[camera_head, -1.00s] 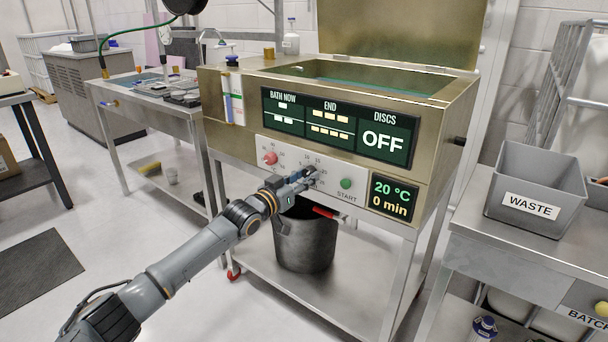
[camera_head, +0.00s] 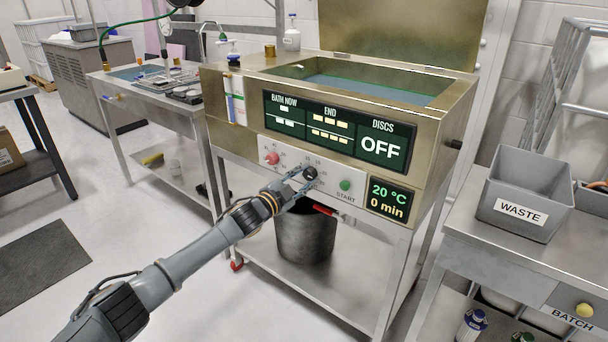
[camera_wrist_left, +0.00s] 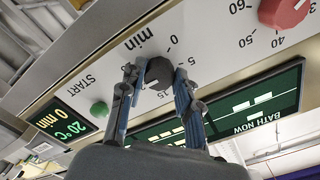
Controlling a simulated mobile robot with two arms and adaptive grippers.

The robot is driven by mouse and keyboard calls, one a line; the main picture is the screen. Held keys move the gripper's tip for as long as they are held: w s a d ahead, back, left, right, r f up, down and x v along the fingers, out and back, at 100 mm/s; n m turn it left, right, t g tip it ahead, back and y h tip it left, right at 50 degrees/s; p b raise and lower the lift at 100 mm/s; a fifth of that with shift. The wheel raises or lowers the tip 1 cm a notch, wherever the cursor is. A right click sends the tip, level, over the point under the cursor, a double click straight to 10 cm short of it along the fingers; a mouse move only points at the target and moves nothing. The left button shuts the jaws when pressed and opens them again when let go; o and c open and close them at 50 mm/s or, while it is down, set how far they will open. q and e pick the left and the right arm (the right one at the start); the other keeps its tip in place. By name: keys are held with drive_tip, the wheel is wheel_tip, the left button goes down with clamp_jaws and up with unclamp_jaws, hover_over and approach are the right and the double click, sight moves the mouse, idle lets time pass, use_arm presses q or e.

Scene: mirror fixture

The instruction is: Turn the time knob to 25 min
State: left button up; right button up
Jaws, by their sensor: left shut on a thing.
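The black time knob (camera_head: 310,173) sits on the pale control panel of the metal bath, between the red knob (camera_head: 272,158) and the green START button (camera_head: 345,185). My left gripper (camera_head: 305,179) is at the time knob and shut on it. In the left wrist view, its two fingers lie on either side of the knob (camera_wrist_left: 158,73), with the "min" scale around it. The small display (camera_head: 389,199) reads 20 °C and 0 min. The large display (camera_head: 340,130) shows OFF under DISCS. My right gripper is in neither view.
A dark pot (camera_head: 305,235) stands on the shelf below the panel, with a red handle (camera_head: 325,210) close under my left gripper. A grey WASTE bin (camera_head: 525,190) is on the bench at right.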

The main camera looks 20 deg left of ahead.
use_arm(q)
drive_tip(key=m, duration=0.3)
drive_tip(key=shift+f+m+p, duration=0.1)
drive_tip(key=shift+m+p, duration=0.2)
drive_tip(key=shift+m, duration=1.5)
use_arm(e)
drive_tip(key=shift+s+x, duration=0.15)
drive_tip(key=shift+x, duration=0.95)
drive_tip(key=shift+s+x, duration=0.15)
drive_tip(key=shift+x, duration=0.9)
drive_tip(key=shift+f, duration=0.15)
use_arm(q)
drive_tip(key=o, duration=1.2)
drive_tip(key=shift+a, duration=0.1)
drive_tip(key=shift+c, duration=0.2)
drive_tip(key=shift+s, duration=0.1)
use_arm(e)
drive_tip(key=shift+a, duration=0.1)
use_arm(q)
drive_tip(key=v, duration=1.1)
drive_tip(key=shift+s+a, duration=0.15)
drive_tip(key=shift+s, duration=0.2)
